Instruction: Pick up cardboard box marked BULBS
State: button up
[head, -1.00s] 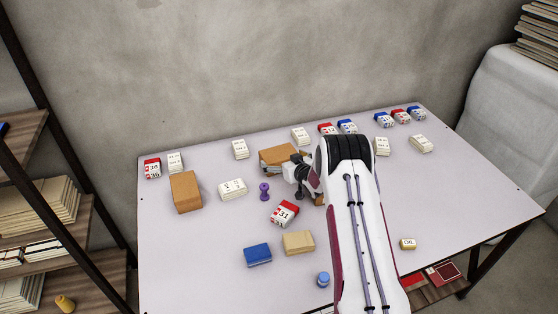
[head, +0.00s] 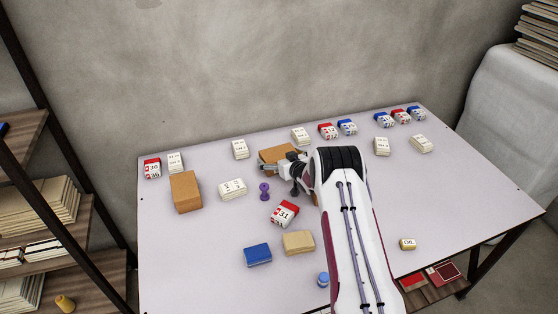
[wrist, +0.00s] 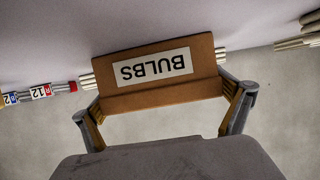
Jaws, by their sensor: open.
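The brown cardboard box (head: 276,154) lies near the back middle of the table, partly hidden behind my gripper (head: 282,163). In the wrist view, the cardboard box (wrist: 115,73) shows a white label reading BULBS, upside down. My gripper is open, with one finger on each side of the box's near part. I cannot tell whether the fingers touch it.
Another brown box (head: 186,191) stands on the table (head: 210,285) at the left. A purple object (head: 264,190) and a red-topped calendar block (head: 285,212) are close in front of my gripper. White blocks (head: 300,135) stand behind. The front left is clear.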

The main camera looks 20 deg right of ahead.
aim_at(279, 153)
jog(key=c, duration=1.2)
jog(key=shift+o, duration=0.2)
jog(key=shift+r, duration=0.1)
jog(key=shift+r, duration=0.15)
jog(key=shift+r, duration=4.85)
